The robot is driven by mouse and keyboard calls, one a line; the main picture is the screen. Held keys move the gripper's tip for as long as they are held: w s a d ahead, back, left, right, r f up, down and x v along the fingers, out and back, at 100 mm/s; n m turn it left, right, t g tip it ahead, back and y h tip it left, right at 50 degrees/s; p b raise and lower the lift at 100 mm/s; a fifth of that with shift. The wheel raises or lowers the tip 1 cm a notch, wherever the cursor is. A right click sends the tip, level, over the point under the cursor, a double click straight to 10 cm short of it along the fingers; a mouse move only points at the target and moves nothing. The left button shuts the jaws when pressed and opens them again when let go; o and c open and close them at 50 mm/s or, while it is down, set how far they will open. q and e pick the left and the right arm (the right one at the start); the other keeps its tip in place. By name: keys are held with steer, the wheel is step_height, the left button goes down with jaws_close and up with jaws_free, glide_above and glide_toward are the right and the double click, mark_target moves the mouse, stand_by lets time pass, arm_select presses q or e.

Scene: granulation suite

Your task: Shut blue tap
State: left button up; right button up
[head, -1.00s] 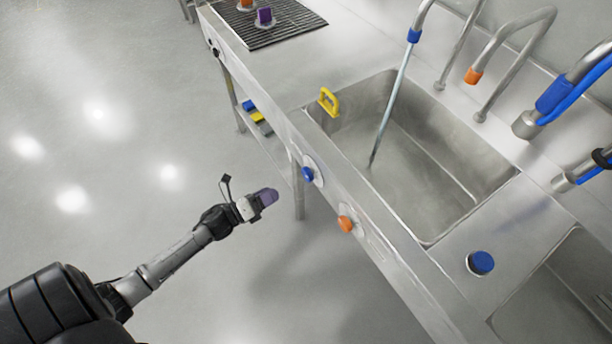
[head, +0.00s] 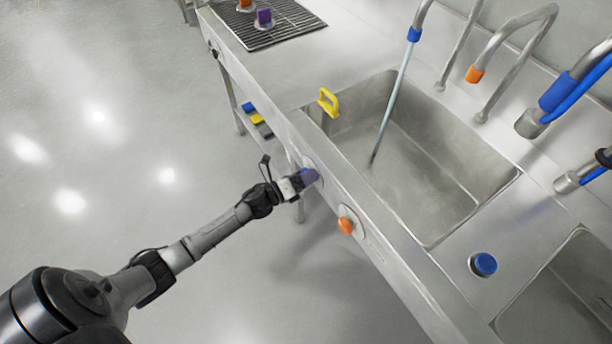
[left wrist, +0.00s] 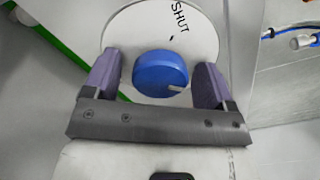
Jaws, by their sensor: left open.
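The blue tap knob (left wrist: 160,72) sits on a round white plate (left wrist: 140,30) marked "SHUT" in the left wrist view. A white pointer line shows at the knob's lower right, away from the word. My left gripper (left wrist: 155,82) is open, with one purple finger on each side of the knob and a gap visible on both sides. In the head view my left gripper (head: 308,178) is at the sink's front panel and hides most of the knob. Water (head: 385,125) runs from the blue-collared spout (head: 414,34) into the sink. My right gripper is not in view.
An orange knob (head: 346,226) is on the same front panel, to the right. A yellow handle-shaped thing (head: 328,102) is at the sink's rim (head: 430,245). A blue round cap (head: 483,264) is on the counter. Open floor lies left.

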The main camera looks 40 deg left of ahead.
arm_select(q)
steer(key=shift+c, duration=0.3)
steer(key=shift+c, duration=0.7)
steer(key=c, duration=0.7)
